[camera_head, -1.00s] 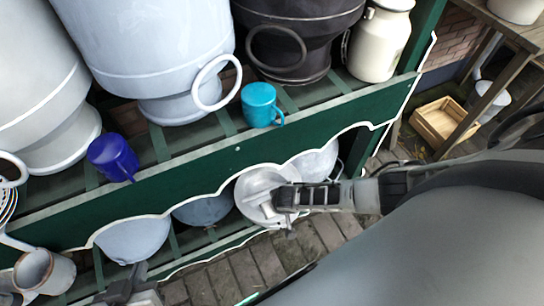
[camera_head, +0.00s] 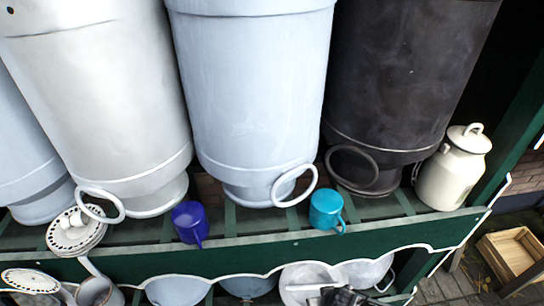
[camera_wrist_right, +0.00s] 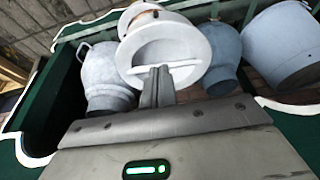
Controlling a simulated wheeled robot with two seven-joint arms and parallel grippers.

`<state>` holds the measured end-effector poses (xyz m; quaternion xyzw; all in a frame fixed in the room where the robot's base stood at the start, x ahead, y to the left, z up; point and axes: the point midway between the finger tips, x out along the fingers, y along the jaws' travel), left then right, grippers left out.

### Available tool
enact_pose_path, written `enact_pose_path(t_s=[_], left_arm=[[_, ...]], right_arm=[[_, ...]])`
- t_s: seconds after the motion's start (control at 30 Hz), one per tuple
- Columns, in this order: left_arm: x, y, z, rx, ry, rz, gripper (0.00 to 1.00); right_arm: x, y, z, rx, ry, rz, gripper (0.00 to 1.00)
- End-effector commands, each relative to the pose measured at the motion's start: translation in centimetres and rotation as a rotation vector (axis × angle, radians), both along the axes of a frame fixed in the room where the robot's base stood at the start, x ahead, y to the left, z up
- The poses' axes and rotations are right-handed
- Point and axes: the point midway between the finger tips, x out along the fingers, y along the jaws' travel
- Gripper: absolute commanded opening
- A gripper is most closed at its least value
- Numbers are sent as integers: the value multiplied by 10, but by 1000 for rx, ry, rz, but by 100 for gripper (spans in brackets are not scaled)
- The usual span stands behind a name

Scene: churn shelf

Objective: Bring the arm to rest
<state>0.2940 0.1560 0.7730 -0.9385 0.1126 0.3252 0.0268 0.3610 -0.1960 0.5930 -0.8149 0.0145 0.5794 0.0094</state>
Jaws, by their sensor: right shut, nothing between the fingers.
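My right gripper (camera_head: 345,297) shows at the bottom edge of the head view, mostly cut off, in front of the lower shelf. In the right wrist view my right gripper (camera_wrist_right: 158,72) is shut and empty, its fingers pointing toward a whitish round vessel (camera_wrist_right: 190,50) with a bar across its opening. I cannot tell whether the fingertips touch it. My left gripper is in neither current view.
The green shelf (camera_head: 250,252) holds large churns, a purple mug (camera_head: 188,221), a teal mug (camera_head: 325,207) and a cream milk can (camera_head: 452,175). Pots hang or stand below, including a blue-grey pot (camera_wrist_right: 222,55). A wooden crate (camera_head: 515,252) lies at right.

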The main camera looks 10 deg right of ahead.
Motion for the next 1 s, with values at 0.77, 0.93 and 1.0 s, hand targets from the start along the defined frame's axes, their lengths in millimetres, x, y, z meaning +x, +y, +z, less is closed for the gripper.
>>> enact_pose_path(t_s=[0.77,0.93,1.0], left_arm=[[0,0,1,0,-1,0,0],[0,0,1,0,-1,0,0],[0,0,1,-1,-1,1,0]], right_arm=[[-81,51,213,74,4,195,0],[-98,24,244,30,8,198,0],[-105,15,255,12,11,198,0]])
